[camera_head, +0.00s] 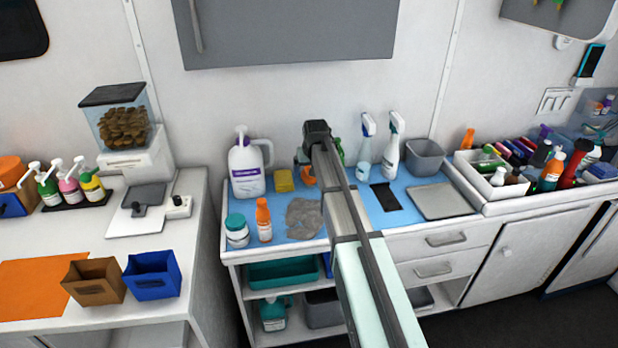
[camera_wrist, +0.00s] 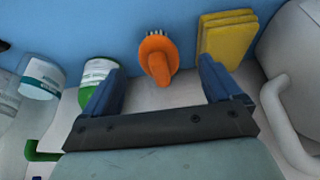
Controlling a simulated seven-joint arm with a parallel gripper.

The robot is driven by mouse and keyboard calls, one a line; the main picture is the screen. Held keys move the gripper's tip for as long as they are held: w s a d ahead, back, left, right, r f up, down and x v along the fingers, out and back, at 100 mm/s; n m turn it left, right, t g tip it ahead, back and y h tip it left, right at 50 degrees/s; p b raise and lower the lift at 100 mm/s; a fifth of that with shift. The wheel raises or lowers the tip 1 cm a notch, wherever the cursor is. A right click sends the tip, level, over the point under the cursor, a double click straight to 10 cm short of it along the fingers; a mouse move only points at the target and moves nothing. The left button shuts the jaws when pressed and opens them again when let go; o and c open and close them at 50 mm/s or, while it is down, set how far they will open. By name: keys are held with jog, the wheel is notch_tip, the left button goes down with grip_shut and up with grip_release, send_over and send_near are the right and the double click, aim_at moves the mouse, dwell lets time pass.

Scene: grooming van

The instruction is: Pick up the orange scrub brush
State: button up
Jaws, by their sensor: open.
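The orange scrub brush (camera_wrist: 157,60) stands on the blue mat, with its pale bristles at the top of the wrist view. In the head view only part of the brush (camera_head: 308,177) shows, beside my arm's end. My gripper (camera_wrist: 161,69) is open, with one blue finger on each side of the brush in the wrist view. No contact between fingers and brush is visible. In the head view my arm hides much of the gripper.
A yellow sponge (camera_wrist: 225,37) is close to the right finger, with a white jug (camera_wrist: 295,70) beyond it. A green-and-white bottle (camera_wrist: 98,75) is close to the left finger. A grey cloth (camera_head: 304,218) lies nearby on the blue mat (camera_head: 405,205). Spray bottles (camera_head: 391,147) stand to the right.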

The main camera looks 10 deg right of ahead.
aim_at(310, 178)
jog(key=shift+x, duration=2.8)
jog(key=shift+s+d, duration=0.1)
jog(key=shift+d, duration=0.05)
jog(key=shift+c, duration=0.2)
jog(key=c, duration=1.1)
jog(key=shift+c, duration=0.2)
